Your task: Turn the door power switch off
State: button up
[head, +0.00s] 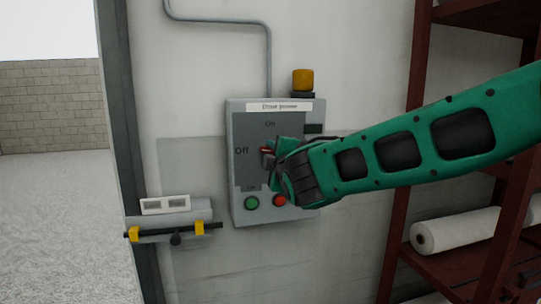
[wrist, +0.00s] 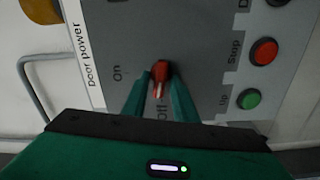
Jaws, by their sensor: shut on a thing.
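The grey control box (head: 240,205) is on the wall, labelled "Door power" in the wrist view. Its red door power switch (wrist: 161,70) is a rotary knob with a pale pointer mark. The switch shows partly in the head view (head: 266,150), where it points left toward the "Off" mark. In the wrist view its pointer also runs toward "Off", away from "On". My gripper (wrist: 160,82) has a green finger on each side of the knob and is shut on it. In the head view my gripper (head: 273,152) hides part of the panel face.
Below the switch are a green button (head: 251,203) and a red stop button (head: 280,201). An amber lamp (head: 303,80) stands above the box. A dark red shelf (head: 400,170) with white rolls (head: 455,231) is at right. A doorway opens at left.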

jog(key=shift+f+n, duration=0.3)
jog(key=shift+n, duration=0.7)
jog(key=shift+a, duration=0.1)
jog(key=o, duration=0.7)
jog(key=shift+o, duration=0.2)
jog(key=shift+r, duration=0.1)
jog(key=shift+s, duration=0.1)
jog(key=shift+s, duration=0.25)
jog(key=v, duration=1)
